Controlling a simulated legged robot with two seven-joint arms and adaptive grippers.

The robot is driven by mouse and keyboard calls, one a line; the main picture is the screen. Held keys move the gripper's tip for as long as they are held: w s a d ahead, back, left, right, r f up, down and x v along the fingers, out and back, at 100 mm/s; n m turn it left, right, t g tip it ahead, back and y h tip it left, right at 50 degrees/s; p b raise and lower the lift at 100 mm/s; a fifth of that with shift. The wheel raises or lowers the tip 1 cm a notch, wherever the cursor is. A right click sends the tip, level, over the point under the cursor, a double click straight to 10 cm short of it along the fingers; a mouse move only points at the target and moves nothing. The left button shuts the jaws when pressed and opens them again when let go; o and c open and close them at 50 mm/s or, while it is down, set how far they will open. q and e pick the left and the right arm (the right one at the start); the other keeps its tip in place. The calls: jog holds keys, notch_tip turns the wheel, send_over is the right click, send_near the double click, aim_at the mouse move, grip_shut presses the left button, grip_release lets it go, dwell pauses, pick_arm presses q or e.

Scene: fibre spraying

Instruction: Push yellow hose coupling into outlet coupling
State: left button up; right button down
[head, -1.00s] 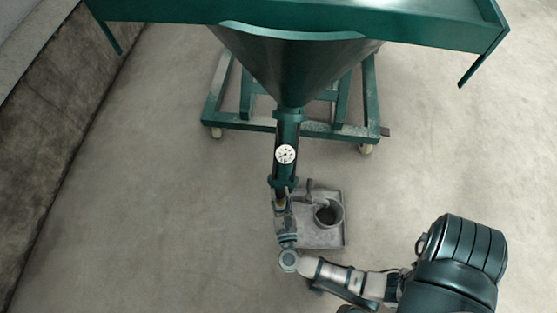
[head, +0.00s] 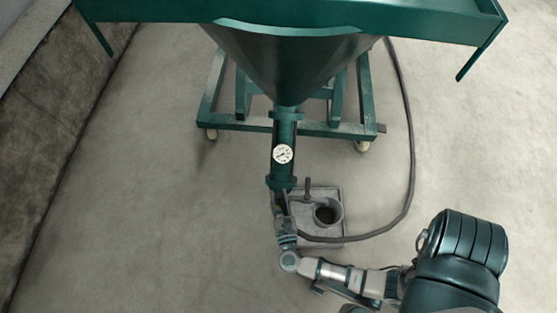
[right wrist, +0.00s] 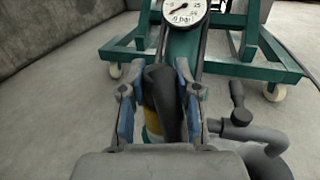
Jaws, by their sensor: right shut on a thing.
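The green outlet pipe (head: 283,172) hangs below the hopper, and its lower end, where the outlet coupling sits, is just beyond my right gripper (head: 281,207). In the right wrist view, my right gripper (right wrist: 156,88) has its blue fingers shut around a dark hose end. The yellow hose coupling (right wrist: 152,121) shows as a yellow band between the fingers. The green pipe (right wrist: 184,48) stands right behind the held piece. Whether the couplings touch is hidden by the fingers and hose. My left gripper is out of view.
A grey tray (head: 333,237) with a round pot (head: 337,208) stands right of the gripper. The dark hose (head: 411,150) loops over the floor on the right. The green hopper (head: 280,60) stands on a wheeled frame (head: 365,100). The left floor is clear.

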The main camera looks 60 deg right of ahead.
jog(key=c, duration=0.8)
grip_release()
jog(key=shift+o, duration=0.2)
notch_tip(320, 180, up, 10)
jog(key=shift+f, duration=0.1)
